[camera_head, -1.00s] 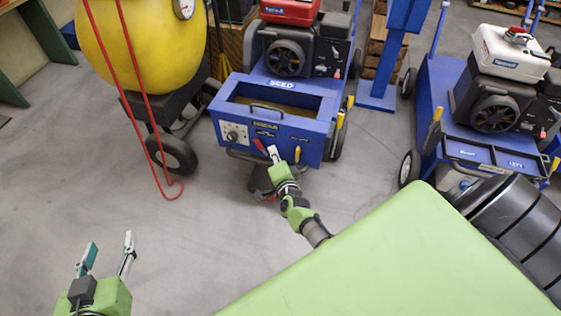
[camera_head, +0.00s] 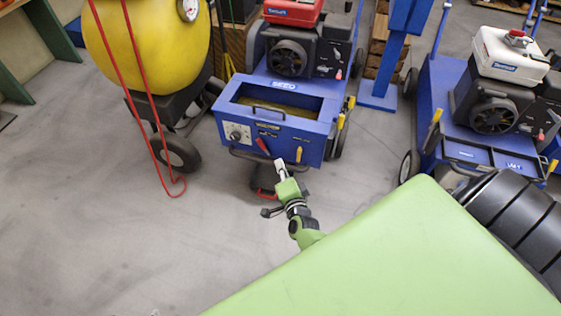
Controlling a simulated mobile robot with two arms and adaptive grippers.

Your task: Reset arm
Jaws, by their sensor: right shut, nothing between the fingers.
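My right gripper (camera_head: 280,163) is shut and empty, in the middle of the head view. Its pale fingertips are in front of the lower front panel of the blue seed box (camera_head: 262,125), near the red lever (camera_head: 263,146). I cannot tell whether they touch the panel. The green and black wrist runs down to the right, and my large green body part hides the rest of the arm.
A yellow tank (camera_head: 148,42) with a red hose (camera_head: 153,130) and a black wheel (camera_head: 174,153) stands at the left. A second blue machine (camera_head: 450,110) with a white-topped engine (camera_head: 511,53) stands at the right. The grey floor (camera_head: 110,230) at the lower left is clear.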

